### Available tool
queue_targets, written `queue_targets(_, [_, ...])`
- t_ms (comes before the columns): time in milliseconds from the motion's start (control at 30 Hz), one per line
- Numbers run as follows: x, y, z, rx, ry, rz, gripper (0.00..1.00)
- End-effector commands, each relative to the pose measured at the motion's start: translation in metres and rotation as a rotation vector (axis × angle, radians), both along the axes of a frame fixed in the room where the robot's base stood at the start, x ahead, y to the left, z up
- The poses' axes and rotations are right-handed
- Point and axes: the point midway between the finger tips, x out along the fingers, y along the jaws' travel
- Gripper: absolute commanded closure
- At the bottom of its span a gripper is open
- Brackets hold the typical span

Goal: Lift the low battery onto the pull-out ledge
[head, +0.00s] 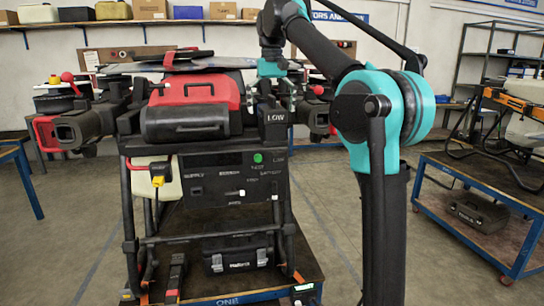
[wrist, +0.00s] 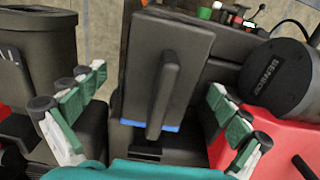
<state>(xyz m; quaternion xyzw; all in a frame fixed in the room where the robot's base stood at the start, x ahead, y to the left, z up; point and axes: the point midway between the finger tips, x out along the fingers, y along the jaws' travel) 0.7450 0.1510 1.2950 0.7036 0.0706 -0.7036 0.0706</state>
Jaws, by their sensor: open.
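A dark block labelled LOW (head: 274,132), which I take for the low battery, is at the right of the drone's red-and-black body. My gripper (head: 271,92) is close above it in the head view, partly hidden among drone parts. In the wrist view, a dark grey block with an upright bar handle (wrist: 165,85) and a blue strip at its lower end lies between my gripper's spread fingers (wrist: 158,90). The fingers are open, one on each side, and no grip on the handle shows. I cannot clearly make out the pull-out ledge.
The black cabinet (head: 220,180) below the drone has labels, a green light and small white handles. A black case (head: 238,254) lies on the blue-edged cart (head: 245,296). A red part (wrist: 285,140) and a round black housing (wrist: 277,75) crowd the block's right.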

Motion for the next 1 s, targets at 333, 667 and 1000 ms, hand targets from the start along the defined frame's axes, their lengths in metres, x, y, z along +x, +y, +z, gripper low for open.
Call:
queue_targets(333, [0.0,0.0001,0.0001,0.0,0.0,0.0,0.0])
queue_targets(667, [0.0,0.0,0.0001,0.0,0.0,0.0,0.11])
queue_targets(1000, [0.0,0.0,0.0001,0.0,0.0,0.0,0.53])
